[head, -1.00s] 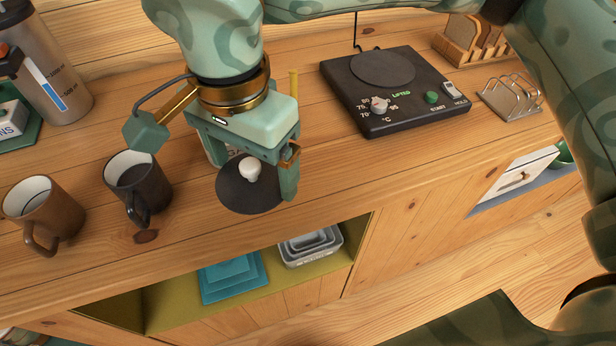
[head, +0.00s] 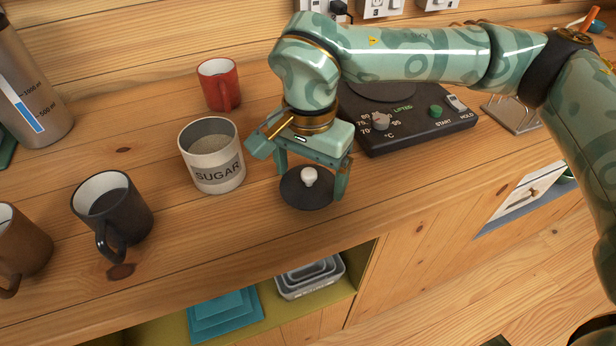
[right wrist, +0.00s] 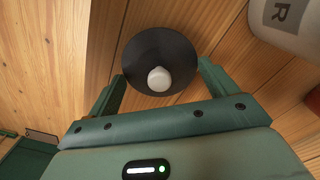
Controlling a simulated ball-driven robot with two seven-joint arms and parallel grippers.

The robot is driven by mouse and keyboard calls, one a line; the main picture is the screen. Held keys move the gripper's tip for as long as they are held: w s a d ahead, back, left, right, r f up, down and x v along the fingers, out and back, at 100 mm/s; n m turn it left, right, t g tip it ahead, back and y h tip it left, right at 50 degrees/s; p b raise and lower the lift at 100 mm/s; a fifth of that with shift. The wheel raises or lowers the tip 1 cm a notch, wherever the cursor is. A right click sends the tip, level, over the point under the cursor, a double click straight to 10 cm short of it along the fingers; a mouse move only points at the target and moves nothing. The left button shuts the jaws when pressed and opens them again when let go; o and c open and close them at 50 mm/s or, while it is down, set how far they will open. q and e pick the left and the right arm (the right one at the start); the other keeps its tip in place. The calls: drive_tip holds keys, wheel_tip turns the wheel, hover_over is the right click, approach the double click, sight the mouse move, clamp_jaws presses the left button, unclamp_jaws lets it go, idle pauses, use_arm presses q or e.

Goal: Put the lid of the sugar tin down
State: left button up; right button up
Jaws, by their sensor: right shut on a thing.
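The lid (head: 296,196) is a dark round disc with a white knob (head: 309,176). My right gripper (head: 314,182) is shut on it, one finger on either side. In the right wrist view the lid (right wrist: 140,52) also shows between the fingers of the right gripper (right wrist: 160,82). The lid is level, low over the wooden counter to the right of the tin; I cannot tell whether it touches the wood. The sugar tin (head: 213,172), white with a grey SUGAR label, stands upright and uncovered. My left gripper is not in view.
A red mug (head: 219,86) stands behind the tin; a dark mug (head: 110,208) and a brown mug (head: 20,245) stand to its left. A black heating base (head: 415,135) is behind my right gripper. The counter's front edge is close to the lid. Bare wood lies left of the tin.

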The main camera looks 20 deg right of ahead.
sight(309, 172)
drive_tip(key=shift+f, duration=0.7)
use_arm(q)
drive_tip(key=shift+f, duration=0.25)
use_arm(e)
drive_tip(key=shift+r, duration=0.2)
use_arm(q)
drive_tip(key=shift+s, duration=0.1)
use_arm(e)
drive_tip(key=shift+f, duration=0.15)
drive_tip(key=o, duration=0.8)
use_arm(q)
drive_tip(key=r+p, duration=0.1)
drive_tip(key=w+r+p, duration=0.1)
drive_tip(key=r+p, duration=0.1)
drive_tip(key=p, duration=0.1)
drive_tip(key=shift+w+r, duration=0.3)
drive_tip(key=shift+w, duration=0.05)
use_arm(e)
wheel_tip(309, 172, up, 12)
drive_tip(key=shift+r, duration=0.2)
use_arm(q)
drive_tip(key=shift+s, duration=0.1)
use_arm(e)
drive_tip(key=shift+f, duration=0.1)
